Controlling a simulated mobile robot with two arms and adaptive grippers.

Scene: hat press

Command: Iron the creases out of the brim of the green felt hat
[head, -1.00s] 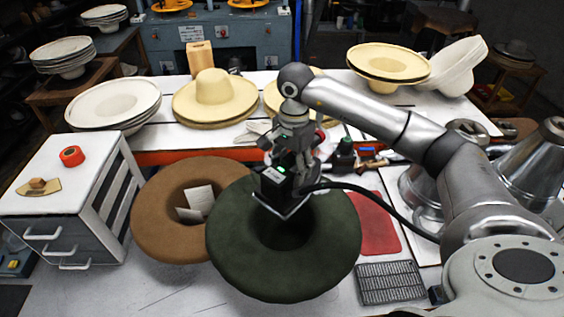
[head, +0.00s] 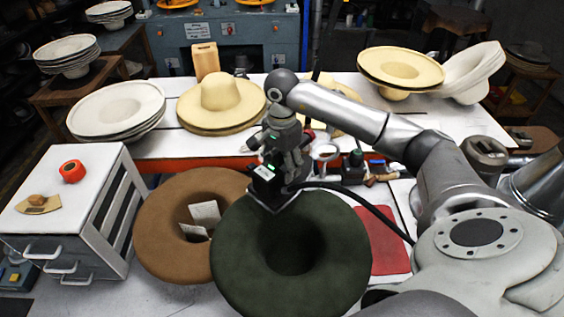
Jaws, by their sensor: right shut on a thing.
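The green felt hat (head: 290,293) lies on the work table with its wide round brim up and its dark crown hollow in the middle. My right gripper (head: 275,172) is above the back edge of the brim, left of the hollow. It is shut on a small dark iron (head: 266,186) with a pale lower edge and a black cord (head: 355,199) running right. The iron hides part of the brim's back edge; I cannot tell whether it touches the felt. No creases can be made out. My left gripper is not in view.
A brown hat (head: 160,240) with pale cards in its hollow lies close left of the green one. A red mat (head: 388,243) is to the right. A white drawer cabinet (head: 95,190) stands left. Cream hats (head: 218,100) and tools (head: 355,170) lie behind.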

